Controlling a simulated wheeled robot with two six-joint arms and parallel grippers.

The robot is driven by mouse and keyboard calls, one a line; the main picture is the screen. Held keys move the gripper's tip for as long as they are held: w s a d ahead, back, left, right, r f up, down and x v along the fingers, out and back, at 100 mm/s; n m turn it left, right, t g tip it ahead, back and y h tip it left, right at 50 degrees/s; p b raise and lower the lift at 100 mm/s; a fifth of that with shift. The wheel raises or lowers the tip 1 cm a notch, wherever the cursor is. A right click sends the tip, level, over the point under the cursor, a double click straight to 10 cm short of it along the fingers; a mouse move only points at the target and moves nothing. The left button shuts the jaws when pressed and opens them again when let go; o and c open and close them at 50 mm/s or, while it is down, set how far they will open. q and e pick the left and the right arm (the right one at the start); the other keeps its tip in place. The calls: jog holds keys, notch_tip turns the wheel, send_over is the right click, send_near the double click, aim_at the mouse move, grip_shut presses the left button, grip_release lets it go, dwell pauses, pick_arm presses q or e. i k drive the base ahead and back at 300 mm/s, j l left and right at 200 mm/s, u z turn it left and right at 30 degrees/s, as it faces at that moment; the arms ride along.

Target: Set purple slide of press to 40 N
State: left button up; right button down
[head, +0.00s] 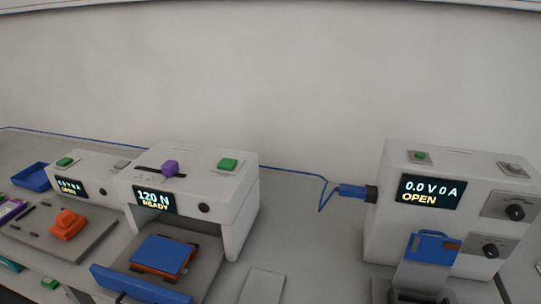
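The press (236,222) is a white machine left of the middle in the head view. Its display (154,200) reads 120 N and READY. The purple slide (170,168) is a small purple knob at the right end of a dark slot (148,170) on the press's top. A green button (228,164) sits on the top to its right. Neither of my grippers is in view, so nothing touches the slide.
A blue-and-orange block (162,254) lies in the press opening behind a blue front bar (138,284). A machine (376,240) reading 0.0 V 0 A, OPEN stands right, with a blue plug (352,191). Another machine (92,168) and an orange piece (67,225) are left.

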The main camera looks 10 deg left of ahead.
aim_at(170, 168)
jog(key=u, duration=1.5)
